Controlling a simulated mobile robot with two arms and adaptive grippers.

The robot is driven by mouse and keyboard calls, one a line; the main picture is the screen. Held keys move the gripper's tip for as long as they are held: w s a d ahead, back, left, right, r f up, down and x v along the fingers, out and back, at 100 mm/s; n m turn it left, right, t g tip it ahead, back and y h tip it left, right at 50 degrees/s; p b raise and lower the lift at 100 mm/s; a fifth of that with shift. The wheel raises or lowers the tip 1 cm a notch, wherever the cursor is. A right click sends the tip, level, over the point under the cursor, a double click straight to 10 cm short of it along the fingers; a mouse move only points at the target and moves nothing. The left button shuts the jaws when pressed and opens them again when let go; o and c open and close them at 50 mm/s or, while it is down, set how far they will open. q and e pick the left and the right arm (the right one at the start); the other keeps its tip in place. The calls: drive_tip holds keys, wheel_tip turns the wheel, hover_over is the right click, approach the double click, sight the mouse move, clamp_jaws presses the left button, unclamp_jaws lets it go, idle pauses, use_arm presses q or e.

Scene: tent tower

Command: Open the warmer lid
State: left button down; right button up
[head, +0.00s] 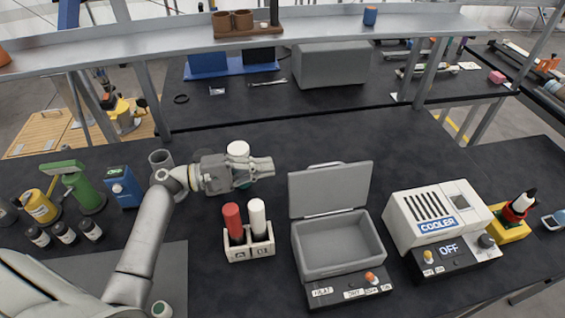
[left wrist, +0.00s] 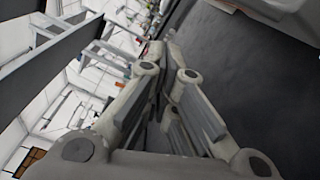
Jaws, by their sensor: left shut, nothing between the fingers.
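The warmer (head: 338,248) is a grey box with an empty-looking inside and a control panel on its front. Its lid (head: 330,189) stands up at the back, open, with a handle at its top edge. My left gripper (head: 270,167) is shut and empty, in the air to the left of the lid and apart from it. The left wrist view shows its closed fingers (left wrist: 172,50). My right gripper is not in view.
A white cooler (head: 437,217) stands right of the warmer. A holder (head: 249,245) with a red and a white tube stands left of it. Bottles and a green device (head: 82,187) are at the left. A raised shelf (head: 300,27) crosses the back.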

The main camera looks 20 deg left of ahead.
use_arm(q)
drive_tip(key=p+x, duration=0.3)
drive_tip(key=x, duration=0.6)
drive_tip(key=shift+s+d, duration=0.2)
drive_tip(key=shift+r, duration=0.1)
drive_tip(key=s+d+r+m+b, duration=0.1)
drive_tip(key=m, duration=0.1)
drive_tip(key=s+d+r+m+b, duration=0.1)
drive_tip(key=s+r+m+b, duration=0.1)
drive_tip(key=shift+s+r, duration=0.1)
idle(0.4)
drive_tip(key=v, duration=1.2)
